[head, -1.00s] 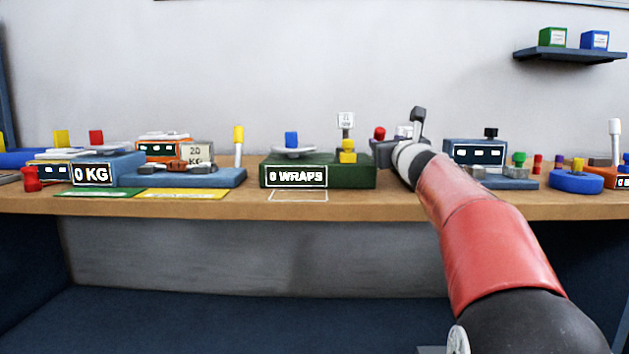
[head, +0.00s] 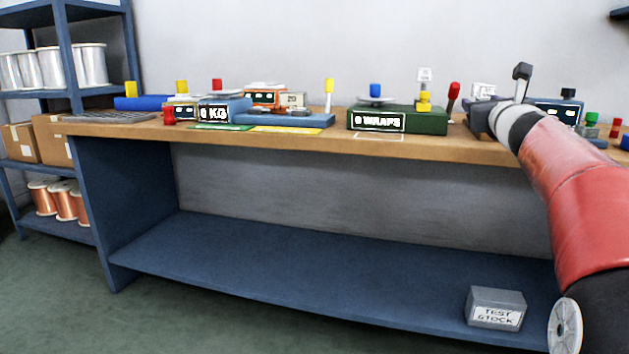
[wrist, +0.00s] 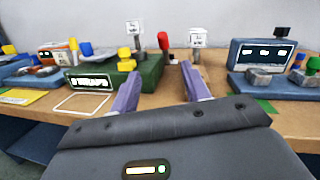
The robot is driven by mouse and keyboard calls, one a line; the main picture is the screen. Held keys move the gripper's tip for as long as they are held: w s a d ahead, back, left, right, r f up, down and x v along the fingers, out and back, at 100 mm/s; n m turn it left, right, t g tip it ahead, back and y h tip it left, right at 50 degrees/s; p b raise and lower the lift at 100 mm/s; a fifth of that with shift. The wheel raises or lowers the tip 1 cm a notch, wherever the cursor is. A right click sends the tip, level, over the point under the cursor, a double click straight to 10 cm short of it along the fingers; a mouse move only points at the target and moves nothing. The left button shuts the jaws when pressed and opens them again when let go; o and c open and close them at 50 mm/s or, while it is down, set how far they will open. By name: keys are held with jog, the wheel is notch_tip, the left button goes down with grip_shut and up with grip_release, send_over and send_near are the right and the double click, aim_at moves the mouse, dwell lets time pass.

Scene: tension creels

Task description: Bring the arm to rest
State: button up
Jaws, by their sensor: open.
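My arm (head: 570,180) reaches from the lower right of the head view, red with a black and a white band, up to the bench (head: 280,137). In the wrist view my gripper (wrist: 158,82) shows two purple fingers, apart and with nothing between them. It is over the bench, right of the green device (wrist: 150,72) marked "0 WRAPS" and left of a blue device with a screen (wrist: 262,56). A red-knobbed lever (wrist: 164,42) stands beyond the fingers. In the head view my arm's end hides part of the bench top and the fingers are hard to make out.
Blue and yellow units, including a "0 KG" box (head: 224,110), line the bench. A blue shelf rack (head: 70,50) with spools and cartons stands at left. A "TEST STOCK" box (head: 496,308) lies on the low shelf. The bench's front strip is mostly clear.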

jog(key=s+a+f+n+g+y, duration=0.3)
jog(key=s+a+f+n, duration=0.5)
jog(key=a+n, duration=0.25)
jog(key=s+a+f+n+g+y, duration=0.35)
jog(key=s+a+f+n, duration=0.4)
jog(key=a+n, duration=0.3)
jog(key=s+d+f+n+g+h, duration=0.1)
jog(key=s+f+n+g+h, duration=0.5)
jog(key=s+f+n, duration=1.2)
jog(key=s+r+m+g+y+p, duration=0.1)
jog(key=s+r+m+p, duration=0.2)
jog(key=r+p, duration=0.8)
jog(key=shift+s+m+p, duration=0.4)
jog(key=shift+s+p, duration=0.5)
jog(key=shift+s, duration=0.05)
